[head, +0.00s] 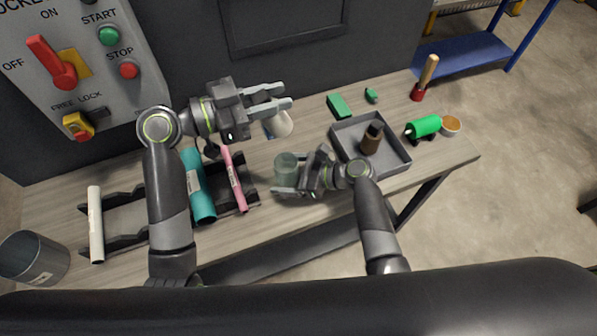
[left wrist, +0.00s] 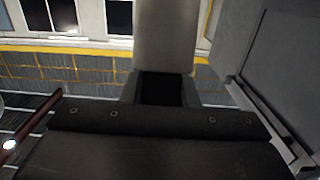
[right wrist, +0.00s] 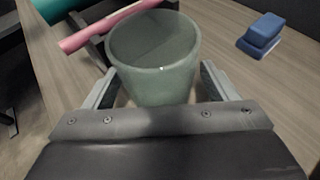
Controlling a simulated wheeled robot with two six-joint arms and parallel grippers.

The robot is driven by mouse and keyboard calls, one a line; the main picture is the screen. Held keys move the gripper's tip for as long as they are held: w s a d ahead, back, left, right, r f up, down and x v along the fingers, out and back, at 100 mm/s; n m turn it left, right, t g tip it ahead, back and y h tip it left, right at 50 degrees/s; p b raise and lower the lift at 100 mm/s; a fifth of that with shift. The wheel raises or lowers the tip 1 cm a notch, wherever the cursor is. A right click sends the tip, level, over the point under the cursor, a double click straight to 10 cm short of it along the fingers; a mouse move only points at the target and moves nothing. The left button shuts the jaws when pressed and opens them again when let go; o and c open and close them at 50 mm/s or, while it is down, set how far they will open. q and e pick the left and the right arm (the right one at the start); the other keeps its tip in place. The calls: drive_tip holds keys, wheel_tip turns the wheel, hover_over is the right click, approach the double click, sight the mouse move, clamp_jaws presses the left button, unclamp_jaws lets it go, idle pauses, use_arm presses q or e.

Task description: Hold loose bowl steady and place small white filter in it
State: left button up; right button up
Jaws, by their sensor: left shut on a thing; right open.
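The loose bowl is a grey-green, cup-like bowl (head: 286,166) standing upright on the table. In the right wrist view the bowl (right wrist: 152,55) looks empty inside. My right gripper (head: 290,178) is open, low at the table, with one finger on each side of the bowl; I cannot tell whether they touch it. My left gripper (head: 284,96) is higher and shut on the white filter (head: 280,125), a small whitish piece hanging below its fingers, above and behind the bowl. The fingers partly hide the filter. The left wrist view does not clearly show it.
A grey tray (head: 342,131) with a brown bottle (head: 372,138) stands right of the bowl. A pink tube (head: 234,178) and a teal tube (head: 198,186) lie on a black rack to the left. A blue block (right wrist: 262,32) lies beyond the bowl. The control panel (head: 85,65) stands behind.

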drive_tip(key=shift+a, duration=0.2)
drive_tip(key=shift+c, duration=0.3)
drive_tip(key=c, duration=1)
use_arm(q)
wheel_tip(320, 180, down, 12)
drive_tip(key=shift+f, duration=0.2)
use_arm(e)
drive_tip(key=shift+f, duration=0.1)
drive_tip(key=shift+c, duration=0.2)
use_arm(q)
drive_tip(key=o, duration=1.1)
drive_tip(key=shift+c, duration=0.2)
drive_tip(key=v, duration=1.2)
drive_tip(key=shift+r, duration=0.1)
